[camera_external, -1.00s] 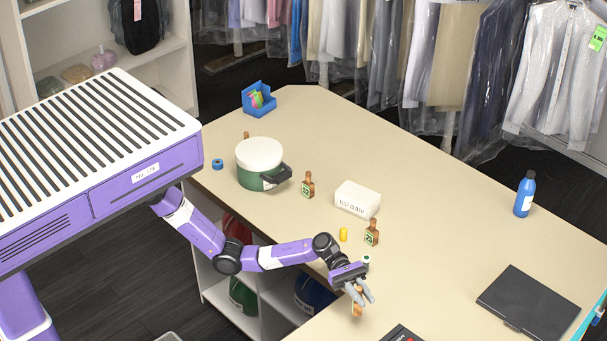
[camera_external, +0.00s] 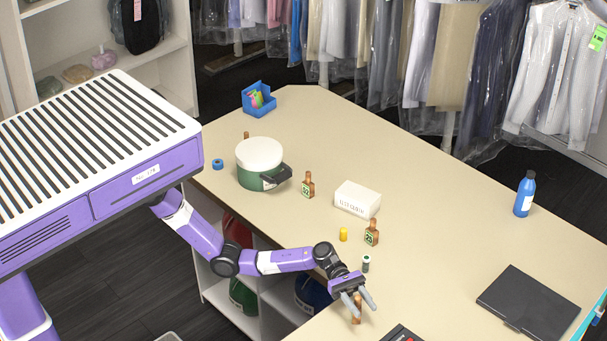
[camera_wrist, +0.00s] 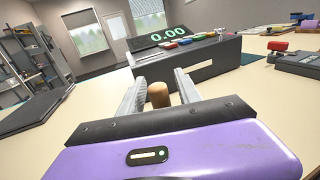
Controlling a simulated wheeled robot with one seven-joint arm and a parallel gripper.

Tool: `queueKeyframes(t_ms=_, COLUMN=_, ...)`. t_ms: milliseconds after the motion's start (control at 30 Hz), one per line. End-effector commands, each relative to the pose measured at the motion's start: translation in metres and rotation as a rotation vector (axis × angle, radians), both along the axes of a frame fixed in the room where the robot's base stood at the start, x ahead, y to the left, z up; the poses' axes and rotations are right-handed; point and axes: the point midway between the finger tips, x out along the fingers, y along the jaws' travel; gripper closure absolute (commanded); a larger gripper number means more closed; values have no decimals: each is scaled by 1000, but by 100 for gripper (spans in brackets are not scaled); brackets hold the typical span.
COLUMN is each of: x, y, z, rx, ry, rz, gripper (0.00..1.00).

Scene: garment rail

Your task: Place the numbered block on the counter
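Brown wooden blocks with green number tags stand on the counter (camera_external: 450,210). One, reading 52 (camera_external: 308,186), is right of the green pot; another, seemingly 23 (camera_external: 371,233), is by the white box. A third brown block (camera_external: 356,312) stands near the front edge, its number not readable. My gripper (camera_external: 361,303) is low over this third block, its two grey fingers on either side of it. In the wrist view the block's round wooden top (camera_wrist: 158,94) shows between the fingers (camera_wrist: 160,90), with small gaps on both sides. The gripper looks open; its lower part is hidden.
A dark device with a 0.00 display (camera_wrist: 190,55) stands just beyond the fingers. A black flat case (camera_external: 528,303) lies right. The mid-right counter is clear.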

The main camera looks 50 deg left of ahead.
Motion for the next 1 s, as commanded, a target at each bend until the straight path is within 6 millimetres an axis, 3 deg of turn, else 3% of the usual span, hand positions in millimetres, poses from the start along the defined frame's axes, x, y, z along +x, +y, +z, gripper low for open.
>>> queueKeyframes(t_ms=267, x=2, y=5, z=3, rx=0, ry=1, rz=2, gripper=60)
queueKeyframes(t_ms=700, x=28, y=84, z=2, rx=-1, ry=1, rz=3, gripper=60)
queueKeyframes(t_ms=1000, x=37, y=113, z=3, rx=0, ry=0, rz=1, gripper=60)
